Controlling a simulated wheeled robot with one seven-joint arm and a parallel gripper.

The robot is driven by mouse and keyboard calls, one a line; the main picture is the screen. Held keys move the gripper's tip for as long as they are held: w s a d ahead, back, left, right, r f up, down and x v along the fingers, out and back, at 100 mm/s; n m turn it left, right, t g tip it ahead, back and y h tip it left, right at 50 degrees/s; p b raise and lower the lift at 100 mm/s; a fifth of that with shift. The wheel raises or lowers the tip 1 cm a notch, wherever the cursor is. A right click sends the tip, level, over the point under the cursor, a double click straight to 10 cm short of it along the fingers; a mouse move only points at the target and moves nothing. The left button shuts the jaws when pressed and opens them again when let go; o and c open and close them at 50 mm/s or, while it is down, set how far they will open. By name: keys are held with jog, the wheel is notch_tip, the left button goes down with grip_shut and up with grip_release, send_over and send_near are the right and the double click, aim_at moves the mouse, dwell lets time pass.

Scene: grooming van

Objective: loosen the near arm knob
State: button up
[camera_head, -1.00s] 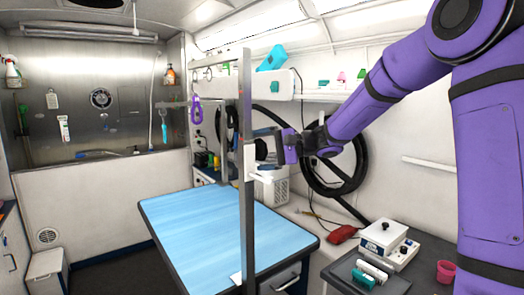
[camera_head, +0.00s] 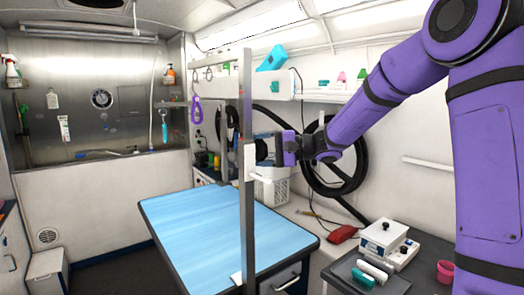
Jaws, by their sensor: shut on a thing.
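The near upright grey post (camera_head: 247,95) of the grooming arm stands at the table's near edge. A white clamp bracket (camera_head: 252,178) sits on it at mid height. My gripper (camera_head: 263,149) reaches in from the right, just right of the post above the bracket. It is shut on a dark round thing there, apparently the near arm knob (camera_head: 261,151). The fingers and post hide much of the knob, so its thread and exact turn cannot be told. The blue grooming table (camera_head: 195,225) lies below.
A far post and crossbar with a purple loop (camera_head: 196,110) stand behind. A black hose coil (camera_head: 350,165) hangs on the right wall behind my arm. A white device (camera_head: 388,242) and a pink cup (camera_head: 445,271) stand on the right counter. The tabletop is clear.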

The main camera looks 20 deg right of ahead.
jog(key=n+y, duration=0.2)
jog(key=n, duration=0.1)
jog(key=shift+f+t+y, duration=0.2)
jog(key=shift+t+y, duration=0.1)
jog(key=shift+t, duration=0.1)
jog(key=shift+n+y, duration=1.5)
jog(key=shift+n, duration=0.3)
jog(key=o, duration=0.9)
jog(key=shift+d, duration=0.1)
jog(key=v, duration=1)
jog(key=shift+d+f, duration=0.25)
jog(key=shift+d, duration=0.05)
jog(key=shift+s+a, duration=0.1)
